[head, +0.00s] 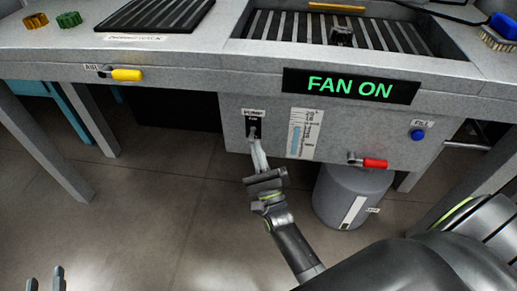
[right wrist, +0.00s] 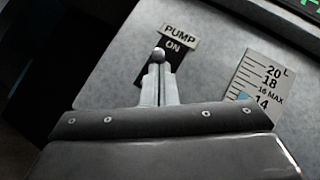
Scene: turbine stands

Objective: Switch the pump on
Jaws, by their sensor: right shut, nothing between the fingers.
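The pump switch is a black plate (head: 254,122) on the grey front panel, under a white label. In the right wrist view the label (right wrist: 181,34) reads PUMP and the plate shows ON above a round-tipped lever (right wrist: 158,54). My right gripper (head: 259,155) is shut and empty, its fingertips just below the lever tip. They also show in the right wrist view (right wrist: 158,82), and they hide the lower plate. I cannot tell whether they touch the lever or which position it is in. My left gripper (head: 45,280) is open at the bottom left, far from the panel.
A FAN ON display (head: 350,86) is lit green. A level gauge (head: 304,133) stands right of the switch. A yellow AIR handle (head: 127,75), a red valve handle (head: 375,164) and a blue button (head: 417,135) are nearby. A grey bin (head: 336,195) stands below.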

